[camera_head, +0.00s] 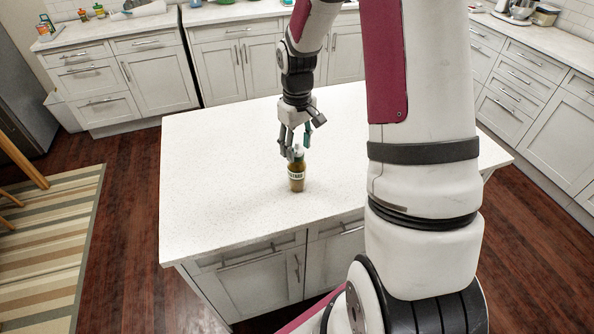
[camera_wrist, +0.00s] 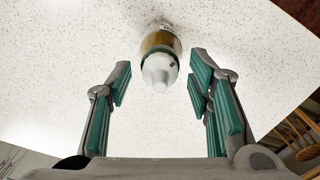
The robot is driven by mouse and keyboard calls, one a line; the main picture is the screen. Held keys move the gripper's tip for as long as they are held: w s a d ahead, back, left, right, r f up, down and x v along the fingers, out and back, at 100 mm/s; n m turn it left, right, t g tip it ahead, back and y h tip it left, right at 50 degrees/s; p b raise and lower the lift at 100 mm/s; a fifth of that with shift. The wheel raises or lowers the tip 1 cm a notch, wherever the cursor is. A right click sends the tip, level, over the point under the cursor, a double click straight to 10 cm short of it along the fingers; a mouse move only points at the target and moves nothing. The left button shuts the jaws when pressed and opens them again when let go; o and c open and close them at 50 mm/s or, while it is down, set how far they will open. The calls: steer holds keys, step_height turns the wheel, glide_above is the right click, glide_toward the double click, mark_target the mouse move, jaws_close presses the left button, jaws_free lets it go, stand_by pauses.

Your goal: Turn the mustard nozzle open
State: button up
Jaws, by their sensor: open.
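The mustard bottle (camera_head: 296,177) stands upright on the white island counter, with a yellow-brown body and a pale label. Its white nozzle (camera_wrist: 159,70) points toward the wrist camera and sits above a green collar. In the head view the nozzle is partly hidden by a finger. My gripper (camera_head: 297,143) points down at the top of the bottle. In the wrist view my gripper (camera_wrist: 160,80) is open, with green-padded fingers on either side and the nozzle between and slightly beyond the tips. I see no finger touching it. I cannot tell the nozzle's turn position.
The island counter (camera_head: 220,150) is bare around the bottle, and its front edge lies below the bottle in the head view. Cabinets (camera_head: 240,60) line the back wall. A striped rug (camera_head: 45,250) lies on the floor at left.

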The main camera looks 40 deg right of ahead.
steer(key=shift+r, duration=0.1)
steer(key=shift+r+p, duration=1)
steer(key=shift+r, duration=2.45)
steer(key=shift+a+r, duration=0.2)
steer(key=shift+r, duration=0.2)
steer(key=s+a+r+t+h+b, duration=0.1)
steer(key=s+a+r, duration=0.25)
steer(key=r, duration=0.25)
steer(key=s+a+r+t+b, duration=0.1)
steer(key=s+a+r, duration=0.1)
steer(key=a+r, duration=0.25)
steer(key=s+a+r+t+b, duration=0.1)
steer(key=s+a+r, duration=0.1)
steer(key=s, duration=0.4)
steer(key=s+a+r+m+t+y+b, duration=0.1)
steer(key=s+a+r+t+b, duration=0.1)
steer(key=s+a, duration=0.3)
steer(key=shift+s+t, duration=0.3)
steer(key=shift+s, duration=0.4)
